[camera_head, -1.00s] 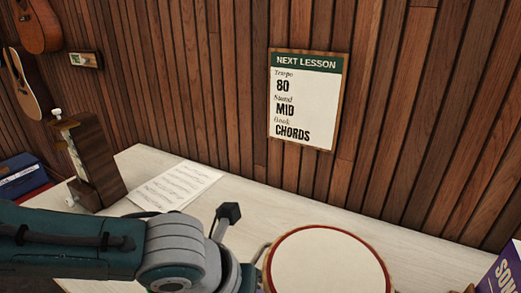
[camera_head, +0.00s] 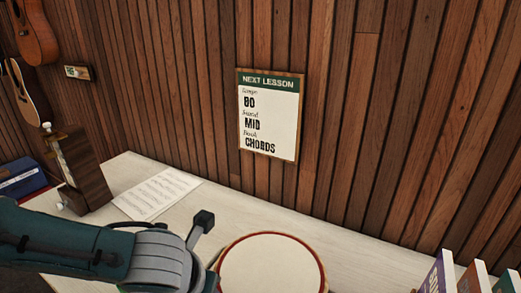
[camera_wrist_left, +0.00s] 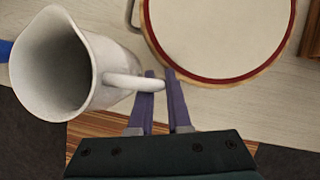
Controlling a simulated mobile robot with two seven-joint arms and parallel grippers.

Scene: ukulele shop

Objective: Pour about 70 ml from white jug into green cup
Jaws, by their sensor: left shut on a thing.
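A white jug (camera_wrist_left: 72,70) fills the left of the left wrist view, its wide mouth and spout facing the camera. My left gripper (camera_wrist_left: 159,80) is shut on the jug's handle, with its purple fingers on either side of the handle's outer end. In the head view my left arm comes in from the lower left, but its fingers and the jug are hidden or out of frame. I cannot make out the green cup in either view. How far the jug is tilted, and how full it is, I cannot tell. My right gripper is not in view.
A round drum (camera_head: 270,268) with a red rim lies on the pale table (camera_head: 215,205), close beside my left gripper (camera_wrist_left: 225,35). Sheet music (camera_head: 157,193), a wooden metronome (camera_head: 80,170) and upright books (camera_head: 438,275) stand or lie around it. A wooden wall closes the back.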

